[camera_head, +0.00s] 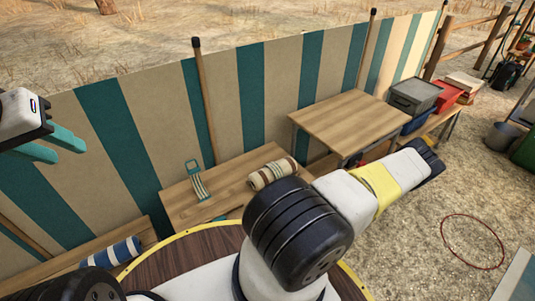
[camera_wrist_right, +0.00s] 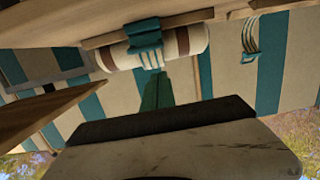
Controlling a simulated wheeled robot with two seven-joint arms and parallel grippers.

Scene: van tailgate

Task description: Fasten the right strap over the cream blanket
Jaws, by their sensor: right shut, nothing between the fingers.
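The cream blanket (camera_head: 272,172), rolled with brown stripes, lies on a low wooden platform (camera_head: 225,186); my right arm partly covers this area in the head view. In the right wrist view the blanket (camera_wrist_right: 190,42) appears upside down, with a teal buckle and striped webbing (camera_wrist_right: 146,38) in front of it. I cannot tell whether that strap is fastened. Another teal-buckled strap (camera_head: 197,178) stands left of the blanket. My right gripper (camera_wrist_right: 155,90) is shut and empty, pointing toward the blanket; the head view hides it. My left gripper (camera_head: 66,152) is open and empty, far left.
A blue-and-white roll (camera_head: 112,254) lies at lower left. A round dark table (camera_head: 185,258) with a yellow rim is below. A striped windbreak (camera_head: 230,95) stands behind. A wooden table (camera_head: 345,118) is right of the blanket, with a grey box (camera_head: 415,95) beyond it.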

